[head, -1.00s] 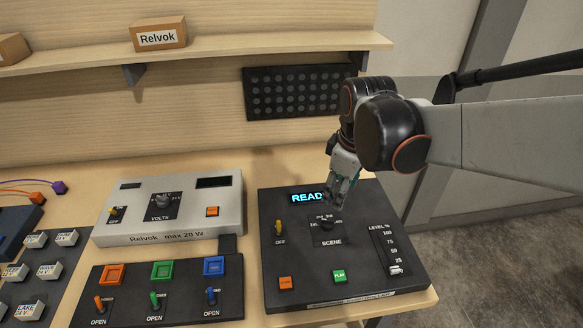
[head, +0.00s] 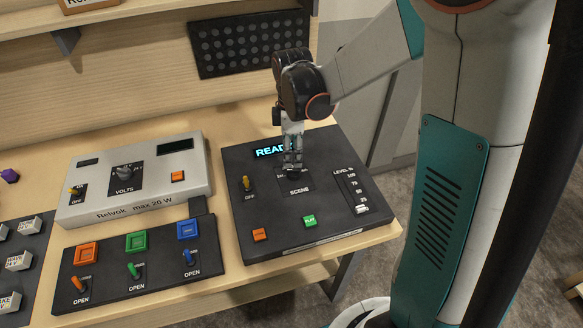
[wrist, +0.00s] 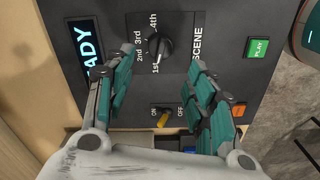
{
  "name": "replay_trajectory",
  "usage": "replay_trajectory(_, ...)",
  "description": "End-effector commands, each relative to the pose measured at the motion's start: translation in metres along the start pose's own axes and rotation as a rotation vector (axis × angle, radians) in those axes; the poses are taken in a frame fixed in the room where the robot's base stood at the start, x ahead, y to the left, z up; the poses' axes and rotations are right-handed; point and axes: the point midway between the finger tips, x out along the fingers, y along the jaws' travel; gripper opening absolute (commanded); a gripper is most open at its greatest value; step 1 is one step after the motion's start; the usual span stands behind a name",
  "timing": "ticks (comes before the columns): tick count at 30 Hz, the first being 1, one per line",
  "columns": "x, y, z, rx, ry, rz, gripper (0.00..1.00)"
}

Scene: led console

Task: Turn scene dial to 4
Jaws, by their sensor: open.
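The black scene dial (wrist: 160,46) shows in the wrist view, with the labels 1st to 4th around its left side and the word SCENE to its right. I cannot clearly read which label its pointer faces. My gripper (wrist: 160,66) is open and empty, with one finger on each side of the dial's line and the dial just beyond the fingertips. In the head view my gripper (head: 292,167) points down over the dial and mostly hides it. I cannot tell whether the fingers touch it. The dial sits on the black console (head: 325,222).
The console also carries a READY display (head: 269,152), a yellow toggle (head: 246,183), an orange button (head: 260,235), a green PLAY button (head: 309,221) and a level slider (head: 361,209). A grey power unit (head: 135,180) and a switch box (head: 138,262) stand to the left.

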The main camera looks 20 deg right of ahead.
Motion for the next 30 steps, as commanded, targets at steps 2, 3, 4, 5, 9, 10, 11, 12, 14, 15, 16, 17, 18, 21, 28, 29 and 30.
replay_trajectory(2, 0.019, 0.0, 0.0, 0.0, 0.0, 0.0, 0.51)
replay_trajectory(3, 0.026, 0.0, 0.0, 0.0, 0.0, 0.0, 0.51)
replay_trajectory(4, 0.032, 0.001, 0.0, 0.001, 0.0, 0.0, 0.51)
replay_trajectory(5, 0.037, 0.001, 0.0, 0.001, 0.0, 0.0, 0.51)
replay_trajectory(9, 0.057, 0.0, 0.0, 0.001, 0.0, 0.0, 0.51)
replay_trajectory(10, 0.06, 0.0, 0.0, 0.001, 0.0, 0.0, 0.51)
replay_trajectory(11, 0.063, 0.0, 0.0, 0.001, 0.0, 0.0, 0.51)
replay_trajectory(12, 0.066, 0.0, 0.0, 0.001, 0.0, 0.0, 0.51)
replay_trajectory(14, 0.069, 0.0, 0.0, 0.001, 0.0, 0.0, 0.51)
replay_trajectory(15, 0.071, 0.0, 0.0, 0.001, 0.0, 0.0, 0.51)
replay_trajectory(16, 0.072, 0.0, 0.0, 0.001, 0.0, 0.0, 0.51)
replay_trajectory(17, 0.072, 0.0, 0.0, 0.001, 0.0, 0.0, 0.51)
replay_trajectory(18, 0.073, 0.0, 0.0, 0.001, 0.0, 0.0, 0.51)
replay_trajectory(21, 0.073, 0.0, 0.0, 0.001, 0.0, 0.0, 0.51)
replay_trajectory(28, 0.072, 0.0, 0.0, 0.001, 0.0, 0.0, 0.26)
replay_trajectory(29, 0.072, 0.0, 0.0, 0.001, 0.0, 0.0, 0.19)
replay_trajectory(30, 0.072, 0.0, 0.0, 0.001, 0.0, 0.0, 0.1)
